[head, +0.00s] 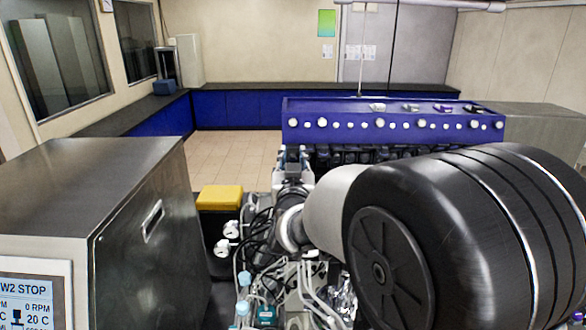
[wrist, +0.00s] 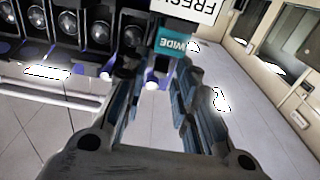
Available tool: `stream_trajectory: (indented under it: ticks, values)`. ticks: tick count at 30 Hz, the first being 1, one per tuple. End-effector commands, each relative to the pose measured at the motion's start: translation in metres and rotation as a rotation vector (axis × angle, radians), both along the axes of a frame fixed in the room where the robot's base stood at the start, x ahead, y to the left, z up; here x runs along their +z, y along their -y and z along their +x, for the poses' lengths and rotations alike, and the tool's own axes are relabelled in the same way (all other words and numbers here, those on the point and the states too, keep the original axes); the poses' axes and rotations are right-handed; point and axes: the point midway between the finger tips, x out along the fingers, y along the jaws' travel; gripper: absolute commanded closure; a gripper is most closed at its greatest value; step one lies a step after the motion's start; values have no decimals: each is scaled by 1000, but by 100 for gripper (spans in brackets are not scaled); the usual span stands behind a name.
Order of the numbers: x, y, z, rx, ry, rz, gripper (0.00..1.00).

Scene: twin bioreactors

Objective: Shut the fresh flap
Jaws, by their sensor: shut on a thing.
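My gripper (head: 293,158) reaches out to the front of a long blue-purple unit (head: 390,110) in the head view. In the wrist view my gripper (wrist: 155,60) has its two fingers around a part beside a white sign (wrist: 192,8) reading FRESH, partly cut off and upside down. A teal label (wrist: 178,42) reading WIDE sits by the sign. I take the held part for the fresh flap; its outline is mostly hidden by the fingers. A white knob (wrist: 152,85) shows between the fingers. How far the flap stands open is not clear.
Open tiled floor (head: 225,155) lies left of the unit.

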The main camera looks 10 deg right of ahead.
Motion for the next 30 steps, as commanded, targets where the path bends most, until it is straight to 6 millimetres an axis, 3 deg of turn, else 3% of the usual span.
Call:
stream_trajectory:
  ticks: [3, 17, 18, 20, 30]
  values:
    - [-7, 0, 0, 0, 39, -6, 97]
    - [-2, 0, 0, 0, 68, -13, 98]
    - [-2, 0, 0, 0, 68, -13, 71]
    - [-2, 0, 0, 0, 68, -13, 67]
    - [-2, 0, -2, 0, 67, -13, 67]
